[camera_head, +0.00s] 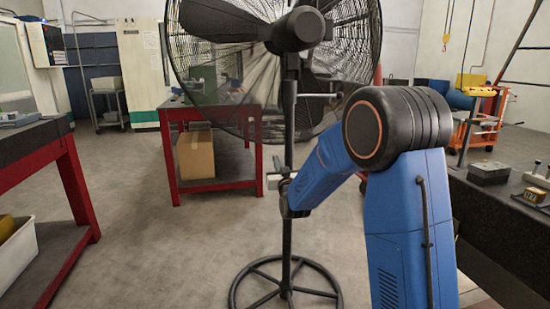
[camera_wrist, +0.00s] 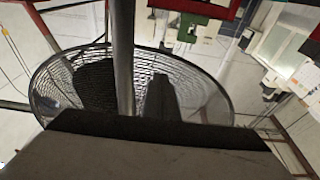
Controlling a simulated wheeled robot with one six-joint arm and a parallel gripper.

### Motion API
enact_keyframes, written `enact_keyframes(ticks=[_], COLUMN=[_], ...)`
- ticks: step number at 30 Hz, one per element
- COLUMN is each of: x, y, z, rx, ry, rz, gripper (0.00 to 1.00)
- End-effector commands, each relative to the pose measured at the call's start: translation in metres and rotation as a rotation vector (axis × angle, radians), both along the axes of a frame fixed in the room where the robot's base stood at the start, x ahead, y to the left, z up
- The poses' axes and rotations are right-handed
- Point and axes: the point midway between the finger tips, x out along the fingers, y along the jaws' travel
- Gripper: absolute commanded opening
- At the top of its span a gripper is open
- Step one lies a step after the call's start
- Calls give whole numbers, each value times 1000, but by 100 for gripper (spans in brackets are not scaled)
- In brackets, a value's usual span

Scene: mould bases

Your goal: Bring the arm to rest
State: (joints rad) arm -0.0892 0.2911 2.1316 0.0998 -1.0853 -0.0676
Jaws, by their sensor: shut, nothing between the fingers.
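My blue arm (camera_head: 406,210) is bent, with its dark elbow joint high and its forearm sloping down to the left. My gripper (camera_head: 272,181) is at the end of it, small and partly hidden by the wrist; it is shut and empty. It overlaps the pole of a large black standing fan (camera_head: 288,120) in the head view; I cannot tell how far apart they are. In the wrist view the fan's round cage (camera_wrist: 190,90) and pole (camera_wrist: 122,60) lie close ahead, above a dark block at the bottom edge.
A red-framed table (camera_head: 215,185) with a cardboard box (camera_head: 195,155) below stands behind the fan. A dark bench (camera_head: 500,215) with metal mould blocks (camera_head: 489,173) is at right. Another red-legged table (camera_head: 75,185) is at left. The floor between is clear apart from the fan's ring base (camera_head: 250,275).

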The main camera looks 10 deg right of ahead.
Motion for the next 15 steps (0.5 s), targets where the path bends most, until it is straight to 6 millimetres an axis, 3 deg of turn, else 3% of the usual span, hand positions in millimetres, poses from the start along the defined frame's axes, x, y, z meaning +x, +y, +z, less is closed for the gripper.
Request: enact_keyframes(ticks=[8,15], x=[-21,-68], y=[-2,-9], z=[6,15], rx=[2,5], ry=[57,241], rz=[7,22], gripper=[0,0])
